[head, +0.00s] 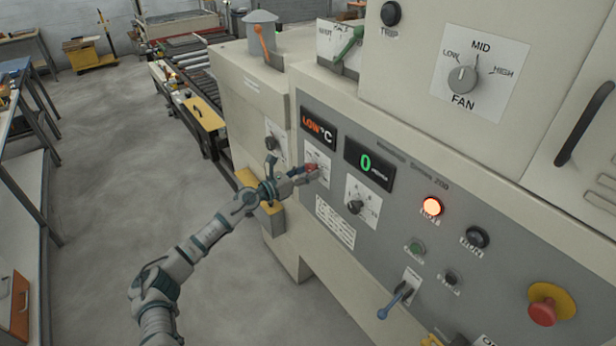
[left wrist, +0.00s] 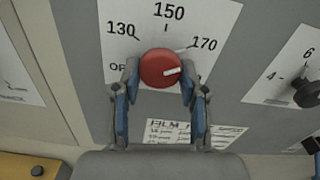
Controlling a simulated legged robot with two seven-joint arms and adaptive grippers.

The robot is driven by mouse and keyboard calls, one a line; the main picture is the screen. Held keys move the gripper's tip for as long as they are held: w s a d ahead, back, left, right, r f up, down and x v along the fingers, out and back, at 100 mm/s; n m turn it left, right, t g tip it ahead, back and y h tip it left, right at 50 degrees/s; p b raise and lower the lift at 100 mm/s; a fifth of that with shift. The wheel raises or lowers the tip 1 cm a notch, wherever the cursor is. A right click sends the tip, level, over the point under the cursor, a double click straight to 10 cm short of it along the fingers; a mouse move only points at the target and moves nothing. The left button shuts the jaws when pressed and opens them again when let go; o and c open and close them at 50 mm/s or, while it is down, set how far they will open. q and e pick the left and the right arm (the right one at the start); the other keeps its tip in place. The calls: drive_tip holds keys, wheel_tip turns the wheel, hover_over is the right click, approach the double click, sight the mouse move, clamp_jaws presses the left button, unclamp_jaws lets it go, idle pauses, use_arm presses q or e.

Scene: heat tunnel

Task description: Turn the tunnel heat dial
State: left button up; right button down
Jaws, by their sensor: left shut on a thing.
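The heat dial is a round red knob with a white pointer mark, on a white scale plate marked 130, 150 and 170. In the left wrist view the red dial (left wrist: 160,68) sits between my left gripper's (left wrist: 162,82) two fingers, which are shut on it. Its white mark points right, a little below the 170 line. In the head view the dial (head: 311,168) is small at the left part of the grey panel, and my left gripper (head: 306,175) reaches it from the left. The temperature display (head: 318,128) reads LOW °C in orange. My right gripper is not in view.
A green 0 display (head: 369,165) and a black knob (head: 355,207) are right of the dial. A lit orange lamp (head: 432,206), a blue-handled lever (head: 396,299) and a red emergency button (head: 543,312) are farther right. The fan knob (head: 462,79) is above. Open floor lies left.

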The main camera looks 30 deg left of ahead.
use_arm(q)
drive_tip(key=shift+f+m+b, duration=0.25)
drive_tip(key=shift+m+b, duration=0.15)
drive_tip(key=shift+m, duration=0.4)
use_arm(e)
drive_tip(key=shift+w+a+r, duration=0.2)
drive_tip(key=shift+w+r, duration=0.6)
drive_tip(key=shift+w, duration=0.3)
use_arm(q)
drive_tip(key=o, duration=1)
drive_tip(key=shift+a, duration=0.1)
drive_tip(key=shift+o, duration=0.5)
drive_tip(key=shift+a+r, duration=0.1)
drive_tip(key=shift+r, duration=0.05)
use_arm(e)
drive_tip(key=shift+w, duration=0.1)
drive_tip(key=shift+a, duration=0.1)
use_arm(q)
drive_tip(key=v, duration=1.2)
drive_tip(key=shift+w, duration=0.15)
